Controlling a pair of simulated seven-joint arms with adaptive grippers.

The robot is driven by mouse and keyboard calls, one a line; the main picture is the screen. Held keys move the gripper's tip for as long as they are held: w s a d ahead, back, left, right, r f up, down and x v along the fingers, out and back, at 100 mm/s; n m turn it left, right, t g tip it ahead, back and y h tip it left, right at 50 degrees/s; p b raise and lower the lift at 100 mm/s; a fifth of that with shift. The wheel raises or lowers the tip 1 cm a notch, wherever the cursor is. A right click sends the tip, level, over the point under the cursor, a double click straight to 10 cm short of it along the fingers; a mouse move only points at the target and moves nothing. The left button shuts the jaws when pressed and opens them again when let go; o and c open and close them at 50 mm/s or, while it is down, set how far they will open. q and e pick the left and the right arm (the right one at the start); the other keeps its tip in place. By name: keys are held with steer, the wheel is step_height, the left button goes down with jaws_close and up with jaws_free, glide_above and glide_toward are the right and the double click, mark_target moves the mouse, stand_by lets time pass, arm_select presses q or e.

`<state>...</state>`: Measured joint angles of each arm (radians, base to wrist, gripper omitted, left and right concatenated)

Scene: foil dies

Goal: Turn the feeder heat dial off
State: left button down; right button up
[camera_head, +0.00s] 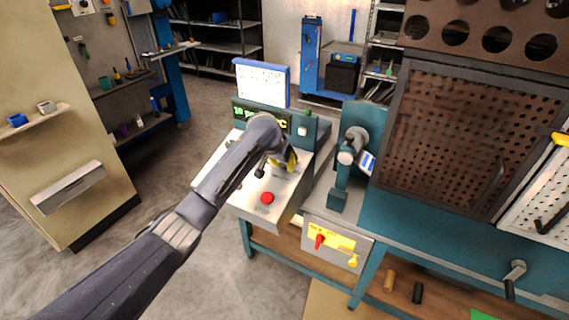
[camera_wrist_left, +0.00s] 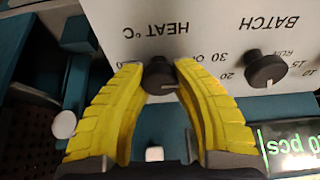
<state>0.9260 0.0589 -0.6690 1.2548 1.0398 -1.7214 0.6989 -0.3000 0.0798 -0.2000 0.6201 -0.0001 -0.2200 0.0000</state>
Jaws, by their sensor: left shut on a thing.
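The feeder heat dial (camera_wrist_left: 160,76) is a dark round knob on the feeder's pale panel, below upside-down HEAT °C lettering in the left wrist view. My left gripper (camera_wrist_left: 158,72) has its yellow fingers on either side of the dial, tips shut on it. A short pale mark shows on the dial's lower edge; I cannot tell which setting it points to. In the head view my left gripper (camera_head: 290,162) is at the feeder panel and the arm hides the dial. My right gripper is not in view.
A second dark knob, the batch dial (camera_wrist_left: 265,68), is beside the heat dial. A green display (camera_wrist_left: 292,143) is close by. A red stop button (camera_head: 267,198) is on the feeder's panel. A teal press (camera_head: 347,165) stands to the right, and a perforated guard (camera_head: 450,135) beyond it.

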arm_select(q)
steer(key=shift+d+r, duration=0.1)
steer(key=shift+r, duration=0.1)
steer(key=c, duration=0.9)
jaws_free()
steer(key=shift+f, duration=0.15)
steer(key=v, duration=1.2)
